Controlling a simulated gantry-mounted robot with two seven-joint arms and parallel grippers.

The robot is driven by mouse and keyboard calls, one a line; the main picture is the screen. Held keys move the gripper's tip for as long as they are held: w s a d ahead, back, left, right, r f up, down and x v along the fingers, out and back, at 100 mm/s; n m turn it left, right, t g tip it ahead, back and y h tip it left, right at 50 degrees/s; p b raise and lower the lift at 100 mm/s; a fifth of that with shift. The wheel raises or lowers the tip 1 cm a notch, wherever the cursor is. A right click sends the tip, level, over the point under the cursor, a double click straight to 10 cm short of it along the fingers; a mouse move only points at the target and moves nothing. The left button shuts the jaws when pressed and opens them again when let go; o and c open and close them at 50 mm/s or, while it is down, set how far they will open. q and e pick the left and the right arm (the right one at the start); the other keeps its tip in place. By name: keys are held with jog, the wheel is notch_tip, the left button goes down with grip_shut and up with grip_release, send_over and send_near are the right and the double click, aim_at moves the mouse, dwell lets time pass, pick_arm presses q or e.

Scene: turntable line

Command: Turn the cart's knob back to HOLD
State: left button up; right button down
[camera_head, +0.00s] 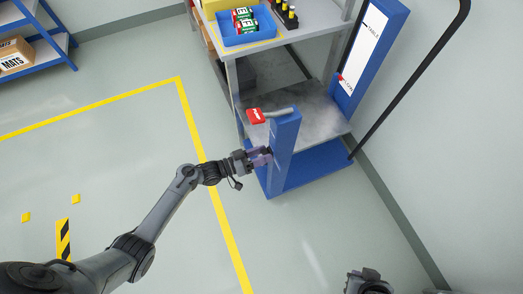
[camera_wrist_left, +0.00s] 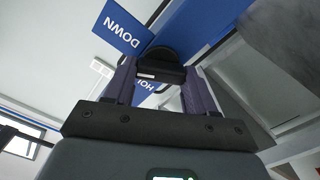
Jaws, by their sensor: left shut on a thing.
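The cart's blue post (camera_head: 284,145) stands on a blue base at the centre of the head view. My left gripper (camera_head: 263,156) reaches the post's left face. In the left wrist view its two purple-grey fingers are shut on a black knob (camera_wrist_left: 160,66), one on each side. A blue DOWN label (camera_wrist_left: 122,27) sits beyond the knob at upper left. A second label (camera_wrist_left: 147,84), showing only "HO", is partly hidden behind the knob and fingers. The knob's pointing direction is unclear. My right gripper (camera_head: 369,280) is at the bottom edge, its fingers unclear.
A red tag (camera_head: 256,116) and grey lever (camera_head: 280,112) are at the post's top. Shelves behind hold a blue tray (camera_head: 246,32) of boxes. A tall blue panel (camera_head: 362,50) and black rail (camera_head: 410,82) stand at right. The floor left of the cart is clear, marked with yellow lines.

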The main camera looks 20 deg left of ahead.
pick_arm(q)
jog(key=shift+w+f+n+p, duration=0.1)
jog(key=shift+n+p, duration=1.05)
jog(key=shift+n, duration=1.8)
jog(key=shift+f+n+p, duration=0.1)
jog(key=shift+n+p, duration=1.05)
jog(key=shift+n, duration=1.8)
jog(key=o, duration=0.7)
jog(key=shift+c, duration=0.2)
jog(key=o, duration=0.4)
jog(key=shift+w, duration=0.15)
